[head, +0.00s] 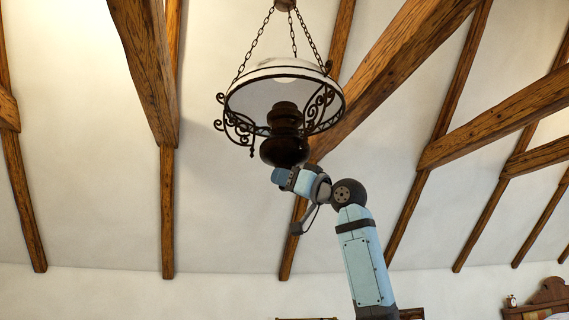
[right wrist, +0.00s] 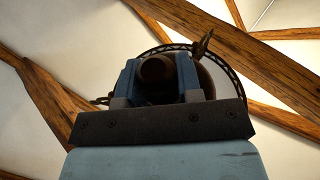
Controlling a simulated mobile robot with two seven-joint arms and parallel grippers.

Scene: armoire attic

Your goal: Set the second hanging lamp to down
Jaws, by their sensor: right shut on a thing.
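A hanging lamp (head: 285,90) with a white shade, dark scroll ironwork and a dark round body (head: 284,145) hangs on chains from above in the head view. Only this one lamp shows. My right gripper (head: 279,172) reaches up from below and is at the bottom of the dark body. In the right wrist view my right gripper (right wrist: 158,75) has its blue fingers on both sides of the dark round lower end of the lamp (right wrist: 157,70), shut on it. The lamp's rim (right wrist: 270,67) shows behind. My left gripper is not in view.
Sloping wooden beams (head: 405,55) run across the white ceiling behind and to both sides of the lamp. A carved wooden piece of furniture (head: 545,300) stands low at the far right. The space left of the lamp looks free.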

